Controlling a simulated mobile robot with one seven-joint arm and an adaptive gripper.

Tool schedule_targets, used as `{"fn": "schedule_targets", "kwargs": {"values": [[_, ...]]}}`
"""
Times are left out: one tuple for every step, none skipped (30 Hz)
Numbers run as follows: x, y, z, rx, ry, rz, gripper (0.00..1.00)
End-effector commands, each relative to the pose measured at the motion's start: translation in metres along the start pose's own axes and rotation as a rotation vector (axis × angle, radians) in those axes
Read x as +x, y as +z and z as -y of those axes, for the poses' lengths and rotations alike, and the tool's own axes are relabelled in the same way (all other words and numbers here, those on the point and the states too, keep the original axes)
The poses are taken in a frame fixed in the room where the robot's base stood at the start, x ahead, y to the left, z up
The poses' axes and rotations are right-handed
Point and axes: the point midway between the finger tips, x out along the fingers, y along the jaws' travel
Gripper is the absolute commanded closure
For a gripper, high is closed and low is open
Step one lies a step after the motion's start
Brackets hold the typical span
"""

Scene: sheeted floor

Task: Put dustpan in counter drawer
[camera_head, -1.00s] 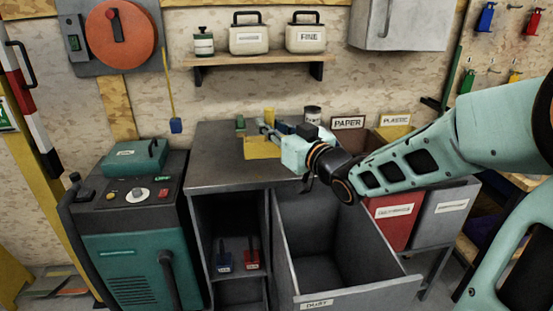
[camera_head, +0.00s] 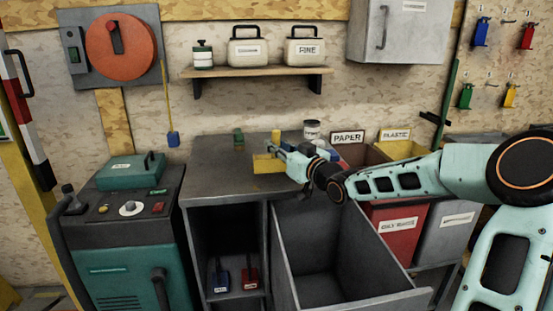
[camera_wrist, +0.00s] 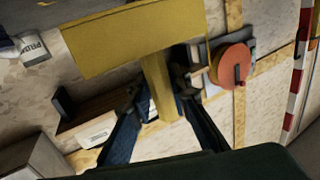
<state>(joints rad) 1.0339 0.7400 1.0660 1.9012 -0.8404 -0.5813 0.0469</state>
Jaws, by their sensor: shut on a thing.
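A yellow dustpan (camera_head: 268,165) is held over the counter top (camera_head: 215,180). My gripper (camera_head: 284,150) is shut on it. In the wrist view the dustpan's broad plate (camera_wrist: 135,38) crosses the top and its handle (camera_wrist: 160,85) runs down between my two fingers (camera_wrist: 163,108). The counter drawer (camera_head: 320,285) stands pulled open below my wrist, in front of the counter. Its visible inside looks empty. I cannot tell whether the dustpan touches the counter.
Sorting bins (camera_head: 395,225) are to the right. A teal machine (camera_head: 125,235) is to the left. A shelf with canisters (camera_head: 262,72) hangs above.

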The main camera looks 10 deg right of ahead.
Motion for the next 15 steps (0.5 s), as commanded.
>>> {"fn": "schedule_targets", "kwargs": {"values": [[0.002,0.004,-0.002,0.002,0.000,-0.001,1.00],[0.004,0.007,-0.003,0.003,0.000,-0.002,1.00],[0.007,0.012,-0.005,0.003,0.000,-0.001,1.00],[0.008,0.016,-0.007,0.004,0.000,0.000,1.00],[0.007,0.023,-0.006,0.004,0.000,0.001,1.00],[0.007,0.030,-0.006,0.004,0.000,0.002,1.00],[0.007,0.034,-0.006,0.003,0.000,0.001,1.00],[0.007,0.036,-0.006,0.002,0.000,0.000,1.00],[0.007,0.037,-0.006,0.001,0.000,-0.001,1.00],[0.007,0.038,-0.006,0.001,0.000,-0.001,1.00],[0.007,0.037,-0.006,0.000,0.000,-0.002,1.00],[0.007,0.037,-0.006,0.000,0.000,-0.002,1.00],[0.007,0.036,-0.006,0.000,0.000,-0.002,1.00],[0.007,0.036,-0.006,0.000,0.000,-0.001,1.00],[0.007,0.036,-0.006,0.000,0.000,-0.001,1.00]]}}
